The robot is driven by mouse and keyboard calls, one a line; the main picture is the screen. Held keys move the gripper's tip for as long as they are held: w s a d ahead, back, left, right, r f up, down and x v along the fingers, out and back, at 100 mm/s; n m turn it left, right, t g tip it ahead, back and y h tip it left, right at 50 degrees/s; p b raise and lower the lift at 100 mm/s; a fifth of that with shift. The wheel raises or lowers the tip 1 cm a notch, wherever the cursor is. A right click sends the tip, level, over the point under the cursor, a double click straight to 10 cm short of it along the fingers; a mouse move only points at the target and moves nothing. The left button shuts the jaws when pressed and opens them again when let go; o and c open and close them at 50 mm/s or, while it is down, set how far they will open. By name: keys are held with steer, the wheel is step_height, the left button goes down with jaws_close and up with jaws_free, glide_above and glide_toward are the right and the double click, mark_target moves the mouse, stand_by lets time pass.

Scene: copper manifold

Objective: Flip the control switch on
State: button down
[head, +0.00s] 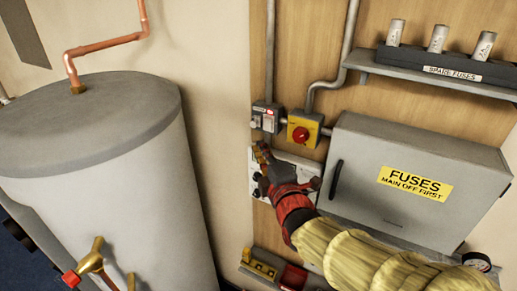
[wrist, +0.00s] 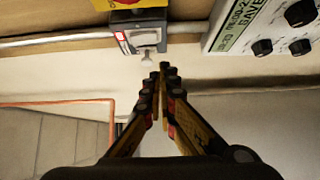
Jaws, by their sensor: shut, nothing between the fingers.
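A small grey switch box (head: 267,117) with a red mark is on the wooden board, left of a yellow box with a red rotary knob (head: 302,131). In the wrist view the grey switch box (wrist: 138,32) shows at the top, with a short pale lever (wrist: 147,59) sticking out. My gripper (head: 262,151) is shut and empty, just below the switch box in the head view. In the wrist view its fingertips (wrist: 163,70) meet close beside the lever, slightly to its right. I cannot tell whether they touch it.
A white panel with black knobs (wrist: 290,25) lies close behind my gripper. A grey fuse box (head: 420,180) stands to the right, under a shelf of spare fuses (head: 440,70). A large grey cylinder tank (head: 100,190) with copper pipe fills the left.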

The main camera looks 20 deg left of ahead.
steer(key=b+v, duration=0.1)
steer(key=v, duration=0.7)
steer(key=shift+f, duration=0.5)
steer(key=shift+d, duration=0.1)
